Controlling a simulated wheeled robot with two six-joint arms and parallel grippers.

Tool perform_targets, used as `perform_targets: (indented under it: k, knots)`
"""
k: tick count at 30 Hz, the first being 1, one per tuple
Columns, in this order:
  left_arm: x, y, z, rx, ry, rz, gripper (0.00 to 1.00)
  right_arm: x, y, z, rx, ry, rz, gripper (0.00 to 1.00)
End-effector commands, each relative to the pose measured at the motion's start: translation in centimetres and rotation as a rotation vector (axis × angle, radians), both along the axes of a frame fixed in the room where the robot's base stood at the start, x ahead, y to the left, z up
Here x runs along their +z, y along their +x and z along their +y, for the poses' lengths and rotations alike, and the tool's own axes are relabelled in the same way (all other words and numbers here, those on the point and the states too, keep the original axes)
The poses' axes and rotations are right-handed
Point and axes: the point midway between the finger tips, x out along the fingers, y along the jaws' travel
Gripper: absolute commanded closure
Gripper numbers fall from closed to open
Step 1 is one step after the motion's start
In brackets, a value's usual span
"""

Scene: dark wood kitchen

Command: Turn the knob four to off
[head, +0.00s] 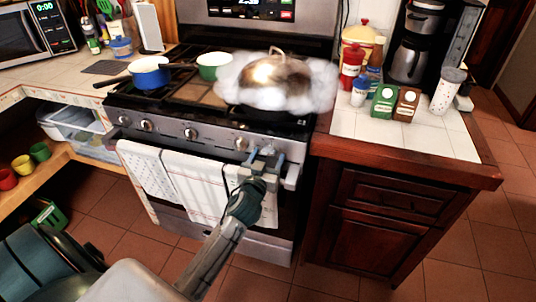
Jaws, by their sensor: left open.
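The stove front has a row of knobs: two at the left (146,125), one in the middle (190,134) and one further right (241,144). Which of them is knob four, and how it is turned, I cannot tell for sure. My left gripper (264,158) is open in front of the right part of the stove front, just right of and slightly below the right knob. Its fingers point at the panel, and it may hide part of the panel. I cannot tell whether it touches anything. My right gripper is not in view.
A lidded pan (278,72) in white steam sits on the right burners. A blue pot (150,74) and a green pot (211,66) stand further left. Towels (190,178) hang on the oven handle below the knobs. A counter (430,132) with jars is at right.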

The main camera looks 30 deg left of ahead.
Motion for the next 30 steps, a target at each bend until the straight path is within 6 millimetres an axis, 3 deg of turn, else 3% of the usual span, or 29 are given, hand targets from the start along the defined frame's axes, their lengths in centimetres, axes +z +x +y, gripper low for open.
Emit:
perform_targets:
  k: [11,12,18,19,30]
  knots:
    - [-0.02,0.87,0.21,0.0,-0.001,0.0,0.36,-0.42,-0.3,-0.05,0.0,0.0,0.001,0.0]
    - [-0.02,0.87,0.21,0.0,0.0,0.0,0.38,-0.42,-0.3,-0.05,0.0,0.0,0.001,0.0]
    - [-0.02,0.86,0.2,0.0,0.0,0.0,0.77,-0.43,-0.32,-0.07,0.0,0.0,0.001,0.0]
    - [-0.03,0.86,0.2,0.0,0.0,0.0,0.8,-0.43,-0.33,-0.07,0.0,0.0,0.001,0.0]
    - [0.01,0.84,0.19,-0.001,0.056,0.015,0.8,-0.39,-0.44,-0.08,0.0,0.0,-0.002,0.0]
